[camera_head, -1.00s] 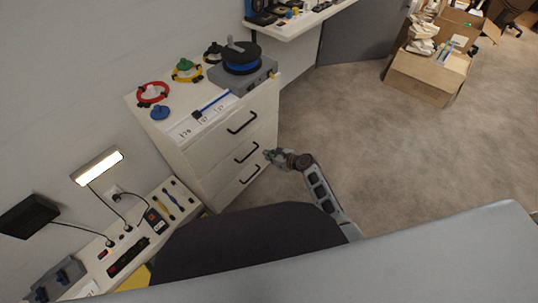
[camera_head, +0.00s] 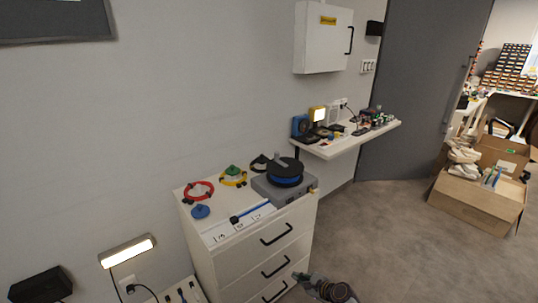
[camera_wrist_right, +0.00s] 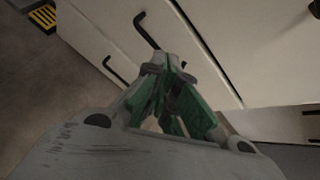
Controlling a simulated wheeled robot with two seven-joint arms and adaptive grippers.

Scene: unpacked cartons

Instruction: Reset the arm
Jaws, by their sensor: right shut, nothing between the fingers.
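My right gripper (camera_head: 318,284) shows at the bottom of the head view, low in front of the white drawer cabinet (camera_head: 262,262). In the right wrist view its green-padded fingers (camera_wrist_right: 168,68) meet at the tips, shut and empty. A black drawer handle (camera_wrist_right: 147,32) is just beyond the fingertips there; I cannot tell if they touch. All the cabinet's drawers look closed. My left gripper is out of view.
A grey device with a blue-and-black spool (camera_head: 285,172), red and yellow cable rings and a blue tool lie on the cabinet. A white wall shelf (camera_head: 350,145) is behind. Open cartons (camera_head: 478,200) stand at right. The floor between is clear.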

